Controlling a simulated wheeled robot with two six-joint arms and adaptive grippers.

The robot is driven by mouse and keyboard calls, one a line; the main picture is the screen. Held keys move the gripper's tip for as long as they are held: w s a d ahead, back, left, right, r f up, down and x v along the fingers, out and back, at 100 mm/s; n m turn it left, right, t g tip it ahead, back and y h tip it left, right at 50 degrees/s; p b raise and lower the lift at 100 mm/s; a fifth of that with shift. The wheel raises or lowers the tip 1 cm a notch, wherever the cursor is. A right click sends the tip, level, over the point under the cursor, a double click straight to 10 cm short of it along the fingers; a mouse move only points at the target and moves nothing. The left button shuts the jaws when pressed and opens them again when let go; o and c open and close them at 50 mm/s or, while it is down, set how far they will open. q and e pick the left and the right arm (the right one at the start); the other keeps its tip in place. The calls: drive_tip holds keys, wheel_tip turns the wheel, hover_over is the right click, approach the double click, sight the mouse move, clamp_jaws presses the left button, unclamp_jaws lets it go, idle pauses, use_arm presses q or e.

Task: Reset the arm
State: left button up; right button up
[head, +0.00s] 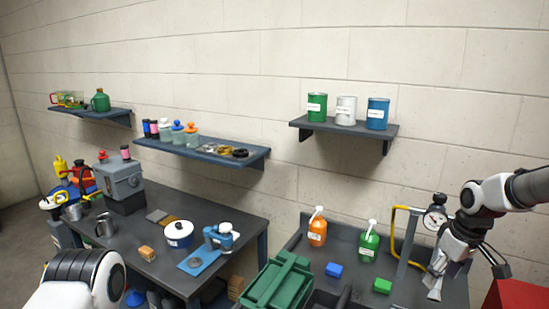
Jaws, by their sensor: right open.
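My right gripper (435,287) is at the right, over the right-hand dark workbench (458,288). It points down, is open, and holds nothing that I can see. My right arm comes in from the right edge, white and black. A white and black section of my left arm shows at the lower left corner. The left gripper is not in view.
A gauge (434,219) and a yellow handle (394,235) stand close to the right gripper. Orange (317,231) and green (368,246) bottles, blue (334,270) and green (382,286) blocks and a green crate (262,288) are left of it. A red box (515,295) is at lower right.

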drive_tip(key=s+a+f+g+b, duration=0.25)
drive_tip(key=s+f, duration=0.35)
drive_tip(key=f, duration=0.5)
drive_tip(key=s+a+f+g+b, duration=0.1)
drive_tip(key=s+a+f+b, duration=0.4)
drive_tip(key=f, duration=0.7)
drive_tip(key=s+a+f+g, duration=0.2)
drive_tip(key=s+f, duration=0.6)
drive_tip(key=f, duration=0.3)
drive_tip(key=s+a+f+m+b, duration=0.1)
drive_tip(key=s+a+f+b, duration=0.15)
drive_tip(key=s+f, duration=0.45)
drive_tip(key=s+a+f+m+b, duration=0.1)
drive_tip(key=s+a+f+b, duration=0.2)
drive_tip(key=s, duration=0.8)
use_arm(q)
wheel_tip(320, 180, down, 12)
drive_tip(key=p, duration=0.1)
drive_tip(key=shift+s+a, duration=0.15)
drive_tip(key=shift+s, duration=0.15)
use_arm(e)
drive_tip(key=w+t, duration=0.1)
drive_tip(key=w+m+t, duration=0.1)
drive_tip(key=w, duration=0.1)
drive_tip(key=w+m+t+h, duration=0.1)
drive_tip(key=t, duration=0.1)
drive_tip(key=shift+w+d, duration=0.25)
drive_tip(key=shift+w, duration=0.05)
